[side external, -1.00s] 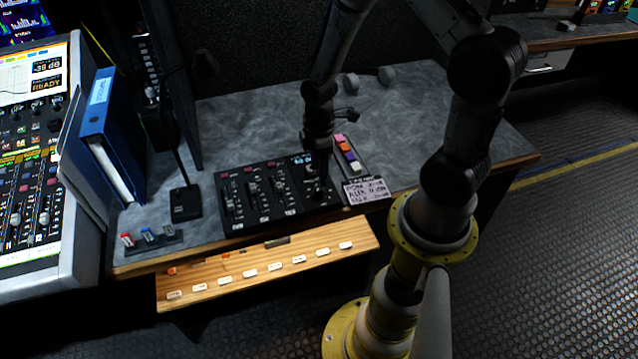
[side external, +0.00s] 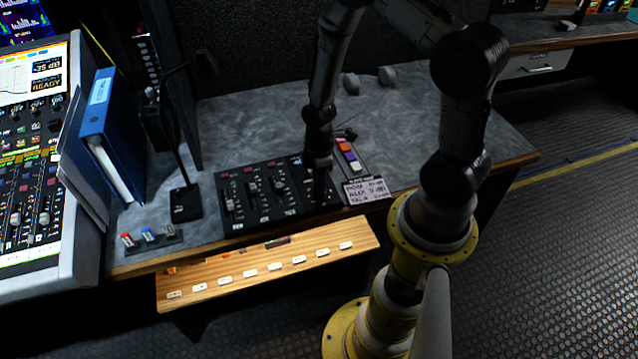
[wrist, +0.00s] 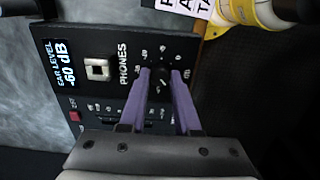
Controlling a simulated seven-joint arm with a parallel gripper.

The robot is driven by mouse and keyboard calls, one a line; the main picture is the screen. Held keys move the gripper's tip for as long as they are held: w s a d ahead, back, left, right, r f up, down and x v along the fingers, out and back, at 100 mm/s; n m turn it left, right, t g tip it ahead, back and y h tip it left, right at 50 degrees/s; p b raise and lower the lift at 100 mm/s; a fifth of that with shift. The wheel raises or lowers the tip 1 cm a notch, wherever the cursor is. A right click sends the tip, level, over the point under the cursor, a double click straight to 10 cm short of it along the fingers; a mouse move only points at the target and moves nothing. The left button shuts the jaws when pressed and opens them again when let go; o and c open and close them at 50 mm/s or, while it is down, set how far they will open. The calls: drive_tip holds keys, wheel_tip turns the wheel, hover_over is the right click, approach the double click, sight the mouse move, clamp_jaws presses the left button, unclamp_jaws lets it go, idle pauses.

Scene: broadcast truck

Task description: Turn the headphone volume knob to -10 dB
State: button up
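The headphone volume knob (wrist: 161,86) is a small dark knob beside the word PHONES in the wrist view, ringed by a printed scale. The small display (wrist: 61,64) reads EAR LEVEL -60 dB. My gripper (wrist: 160,72) has its two purple fingers on either side of the knob, tips near the panel. I cannot tell whether both fingers touch it. In the side view, my gripper (side external: 319,198) points down at the right end of the black control panel (side external: 262,222); the arm hides the knob there.
A name card (side external: 367,190) and a strip of coloured blocks (side external: 347,153) lie right of the panel. A gooseneck microphone base (side external: 186,203) and a blue binder (side external: 105,135) stand to the left. A wooden ledge (side external: 215,273) with white labels runs in front. The desk behind is mostly clear.

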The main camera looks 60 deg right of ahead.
clamp_jaws()
